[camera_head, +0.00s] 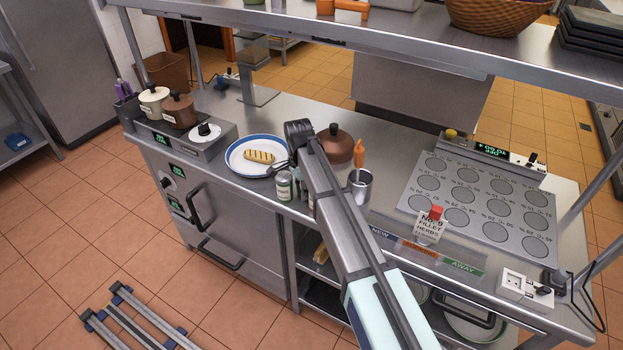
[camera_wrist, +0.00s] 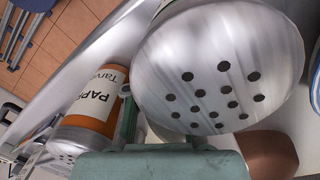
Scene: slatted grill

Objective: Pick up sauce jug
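I cannot tell for certain which vessel is the sauce jug. A cream lidded pot (camera_head: 153,101) and a brown lidded pot (camera_head: 180,111) stand on the heated unit at the left. A steel cup (camera_head: 360,187) with an orange-handled tool stands right of my arm. My gripper (camera_head: 281,167) is low over the counter at the plate's right edge, beside small shakers (camera_head: 284,186). In the wrist view, a shaker with a perforated metal top (camera_wrist: 215,75) fills the middle, very close to the gripper. Whether the fingers grip anything is unclear.
A blue-rimmed plate (camera_head: 240,166) holds a grilled fillet (camera_head: 259,157). A brown domed lid (camera_head: 336,143) is behind my arm. An overhead shelf (camera_head: 400,48) spans the counter. A panel of round wells (camera_head: 485,205) is at right.

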